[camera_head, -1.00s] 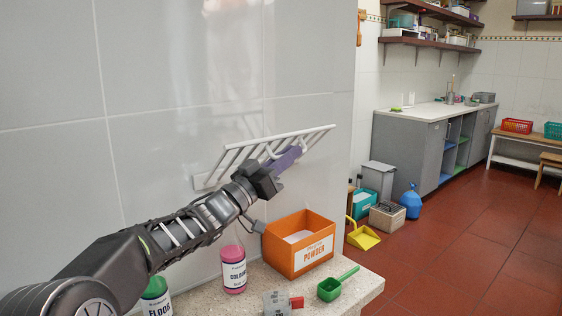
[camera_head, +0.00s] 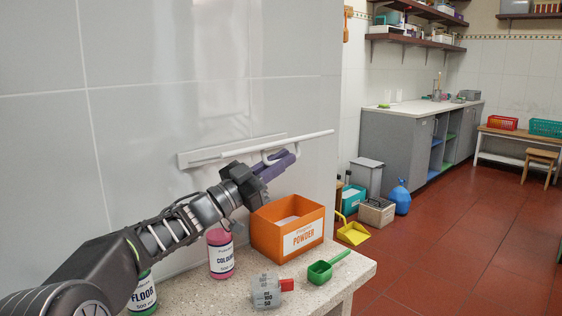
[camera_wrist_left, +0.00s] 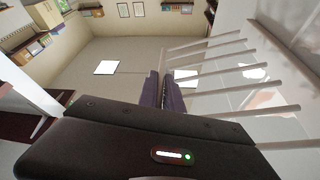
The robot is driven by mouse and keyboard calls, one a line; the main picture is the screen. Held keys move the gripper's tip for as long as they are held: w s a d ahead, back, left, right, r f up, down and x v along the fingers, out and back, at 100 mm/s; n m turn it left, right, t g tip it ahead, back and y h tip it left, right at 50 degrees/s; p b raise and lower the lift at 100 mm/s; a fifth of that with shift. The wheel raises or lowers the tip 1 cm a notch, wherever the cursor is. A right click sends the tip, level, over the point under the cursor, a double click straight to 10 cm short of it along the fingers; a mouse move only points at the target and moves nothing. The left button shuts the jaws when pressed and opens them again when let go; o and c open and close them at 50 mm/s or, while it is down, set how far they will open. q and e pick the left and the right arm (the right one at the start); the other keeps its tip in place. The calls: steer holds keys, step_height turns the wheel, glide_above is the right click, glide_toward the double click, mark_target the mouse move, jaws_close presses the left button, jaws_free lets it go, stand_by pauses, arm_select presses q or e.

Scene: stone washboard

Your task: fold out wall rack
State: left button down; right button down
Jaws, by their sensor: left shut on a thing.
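The white wall rack (camera_head: 232,151) is mounted on the tiled wall above the stone washboard. Its front rail sticks out from the wall, and its slats show nearly edge-on in the head view. In the left wrist view the rack (camera_wrist_left: 232,68) shows as several parallel white bars to the right of my fingers. My left gripper (camera_head: 279,163) is shut on the rack at its front part; its purple fingers also show in the left wrist view (camera_wrist_left: 163,90). The exact contact is partly hidden by the fingers. My right gripper is not in view.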

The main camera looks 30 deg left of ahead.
arm_select(q)
steer(key=c, duration=1.8)
jaws_free()
steer(key=v, duration=0.8)
